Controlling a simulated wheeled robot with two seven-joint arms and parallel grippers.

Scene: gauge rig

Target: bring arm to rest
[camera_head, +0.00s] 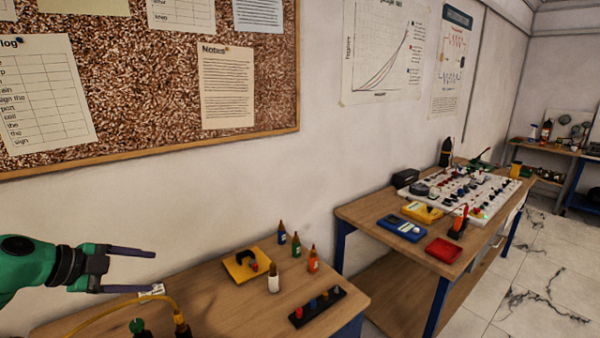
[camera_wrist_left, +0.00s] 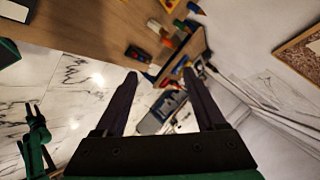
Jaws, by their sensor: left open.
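My left arm (camera_head: 25,268) is green and comes in from the left edge of the head view, above the left end of the near wooden table (camera_head: 210,300). My left gripper (camera_head: 154,270) has two long dark fingers, parallel and well apart, pointing right. Nothing is between them. In the left wrist view the left gripper (camera_wrist_left: 160,74) also shows spread and empty, with the table's end and the floor beyond. Another green arm of mine with a dark gripper (camera_wrist_left: 30,125) shows small at the left of that view; its jaw state is unclear.
The near table holds a yellow block (camera_head: 247,264), several small bottles (camera_head: 297,246), a dark rack (camera_head: 317,305) and a yellow cable (camera_head: 110,308) below my left gripper. A second table (camera_head: 370,222) with a white panel (camera_head: 462,192) stands right. A corkboard (camera_head: 150,70) hangs behind.

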